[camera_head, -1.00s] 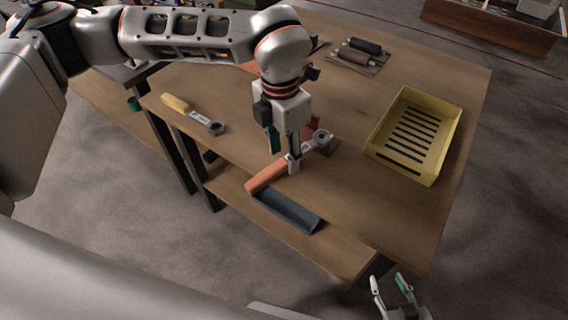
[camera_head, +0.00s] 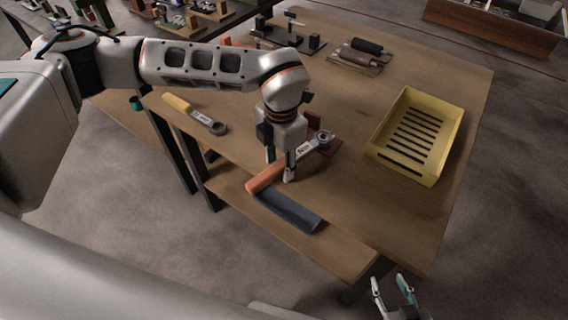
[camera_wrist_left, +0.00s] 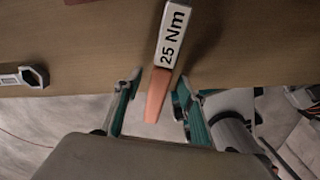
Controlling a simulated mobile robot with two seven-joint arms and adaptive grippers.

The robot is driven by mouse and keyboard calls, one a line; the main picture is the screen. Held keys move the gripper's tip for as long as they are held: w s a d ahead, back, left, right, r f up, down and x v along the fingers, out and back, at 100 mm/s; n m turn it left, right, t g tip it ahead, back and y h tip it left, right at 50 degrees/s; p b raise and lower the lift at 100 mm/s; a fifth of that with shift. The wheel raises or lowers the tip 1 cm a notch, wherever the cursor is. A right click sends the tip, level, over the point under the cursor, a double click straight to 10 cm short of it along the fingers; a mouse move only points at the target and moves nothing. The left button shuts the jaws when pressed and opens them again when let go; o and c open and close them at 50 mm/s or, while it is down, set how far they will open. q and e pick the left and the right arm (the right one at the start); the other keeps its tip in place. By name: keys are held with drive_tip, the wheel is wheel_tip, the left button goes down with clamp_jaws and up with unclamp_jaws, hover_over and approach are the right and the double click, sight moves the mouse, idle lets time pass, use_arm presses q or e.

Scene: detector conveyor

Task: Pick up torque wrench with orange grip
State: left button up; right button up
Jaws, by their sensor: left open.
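The torque wrench with the orange grip (camera_head: 267,179) lies at the table's front edge, its ring head (camera_head: 325,138) pointing to the back right. In the left wrist view its orange grip (camera_wrist_left: 155,100) and white "25 Nm" label show. My left gripper (camera_head: 280,167) is open, pointing down at the wrench, with fingers on both sides of the grip in the wrist view (camera_wrist_left: 158,86). Whether they touch it cannot be told. My right gripper (camera_head: 391,284) is open and empty in front of the table's near right corner.
A yellow-gripped wrench (camera_head: 178,104) lies to the left; a ring head (camera_wrist_left: 25,76) shows in the wrist view. A yellow slotted tray (camera_head: 377,151) stands right. Dark rollers (camera_head: 366,46) lie at the back.

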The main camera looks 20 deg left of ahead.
sight(282, 166)
use_arm(q)
clamp_jaws()
drive_tip(key=shift+r, duration=0.15)
wheel_tip(282, 166, up, 20)
drive_tip(key=shift+s+d+p, duration=0.15)
drive_tip(key=shift+d+p, duration=0.05)
drive_tip(key=shift+p, duration=0.1)
idle(0.4)
drive_tip(key=shift+s+d+n, duration=0.1)
drive_tip(key=shift+d+n, duration=0.05)
drive_tip(key=shift+n, duration=0.15)
